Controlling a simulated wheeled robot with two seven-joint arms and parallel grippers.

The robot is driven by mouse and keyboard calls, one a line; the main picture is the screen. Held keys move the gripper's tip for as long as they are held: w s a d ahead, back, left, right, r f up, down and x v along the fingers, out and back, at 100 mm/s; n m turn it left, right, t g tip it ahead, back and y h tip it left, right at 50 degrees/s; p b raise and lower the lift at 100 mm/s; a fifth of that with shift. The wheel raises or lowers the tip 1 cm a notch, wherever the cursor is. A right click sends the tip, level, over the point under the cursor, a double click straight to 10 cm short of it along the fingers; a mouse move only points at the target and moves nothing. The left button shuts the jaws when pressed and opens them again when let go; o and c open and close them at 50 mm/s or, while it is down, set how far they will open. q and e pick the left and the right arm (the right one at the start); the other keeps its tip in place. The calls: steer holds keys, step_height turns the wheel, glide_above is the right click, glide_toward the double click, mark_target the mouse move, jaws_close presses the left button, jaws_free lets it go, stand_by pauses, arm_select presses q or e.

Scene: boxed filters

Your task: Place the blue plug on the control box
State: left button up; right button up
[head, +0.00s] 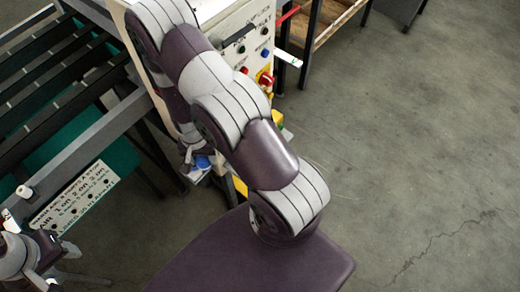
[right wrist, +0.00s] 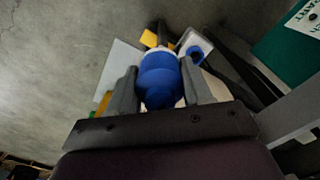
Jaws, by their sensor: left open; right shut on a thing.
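The blue plug (right wrist: 160,82) is between the two grey fingers of my right gripper (right wrist: 159,68), which is shut on it. In the head view my right arm reaches up across the picture and hides much of the scene behind it. A blue patch (head: 203,162) shows beside its wrist; I cannot tell if it is the held plug. The control box (head: 232,25) is a cream box with knobs and buttons, partly hidden by my right arm. My left gripper (head: 48,270) is open at the lower left, near a labelled panel.
A dark slatted conveyor frame (head: 60,75) fills the left. A wooden shelf (head: 335,22) stands behind the box. The concrete floor (head: 420,140) at right is clear.

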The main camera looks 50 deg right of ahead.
steer(key=w+a+r+n, duration=0.1)
steer(key=w+r+n, duration=0.6)
steer(key=w+n, duration=0.1)
steer(key=shift+w+a+n, duration=0.15)
steer(key=shift+w+n, duration=0.2)
steer(key=shift+n, duration=0.05)
steer(key=shift+s, duration=0.2)
